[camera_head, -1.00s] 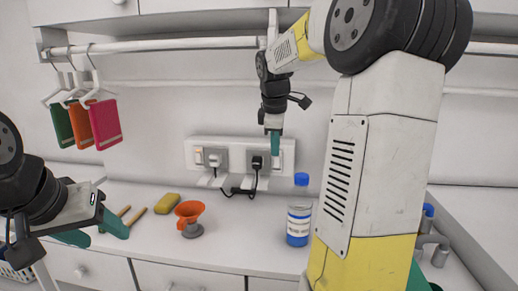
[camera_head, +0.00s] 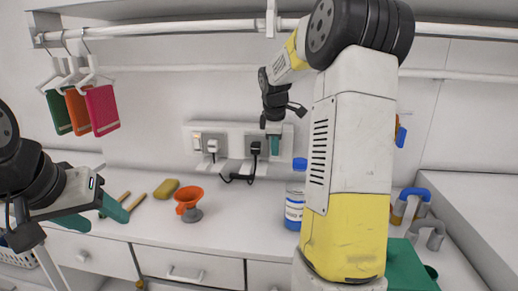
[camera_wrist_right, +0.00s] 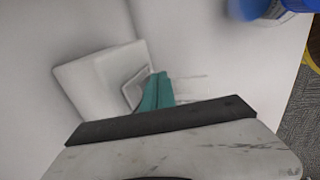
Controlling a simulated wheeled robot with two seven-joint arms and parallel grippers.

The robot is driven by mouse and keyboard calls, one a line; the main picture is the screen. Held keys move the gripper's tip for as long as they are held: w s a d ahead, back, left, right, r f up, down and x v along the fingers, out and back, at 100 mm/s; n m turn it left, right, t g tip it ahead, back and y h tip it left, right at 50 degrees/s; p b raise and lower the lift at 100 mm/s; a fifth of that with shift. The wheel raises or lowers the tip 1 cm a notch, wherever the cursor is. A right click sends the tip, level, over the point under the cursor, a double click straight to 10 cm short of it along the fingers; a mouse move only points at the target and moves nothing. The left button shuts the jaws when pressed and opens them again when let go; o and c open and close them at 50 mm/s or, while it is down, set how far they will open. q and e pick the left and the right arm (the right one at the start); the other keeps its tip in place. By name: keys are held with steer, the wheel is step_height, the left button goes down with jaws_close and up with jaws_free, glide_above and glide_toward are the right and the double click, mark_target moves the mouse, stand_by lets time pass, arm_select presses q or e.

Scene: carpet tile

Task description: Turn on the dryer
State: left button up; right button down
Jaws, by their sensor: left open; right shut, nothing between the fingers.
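A white wall panel (camera_head: 230,127) holds sockets and switches. A rocker switch (camera_head: 196,142) shows at its left end, and a black plug (camera_head: 255,148) and a white plug (camera_head: 212,146) sit in its sockets. My right gripper (camera_head: 274,146) is shut and empty, its teal fingertips at the panel's right end. In the right wrist view the shut fingers (camera_wrist_right: 157,90) overlap the edge of a framed switch (camera_wrist_right: 134,88); contact is unclear. The fingers hide part of it. My left gripper (camera_head: 108,221) is open and empty above the counter's left side. I cannot make out a dryer.
On the counter are an orange funnel (camera_head: 188,198), a yellow sponge (camera_head: 166,189) and a blue-capped bottle (camera_head: 295,206) below my right arm. Bent pipes (camera_head: 411,203) stand at right.

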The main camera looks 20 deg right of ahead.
steer(key=shift+w+d+f, duration=0.1)
steer(key=shift+w+f, duration=0.05)
steer(key=shift+w, duration=0.1)
steer(key=shift+r, duration=0.9)
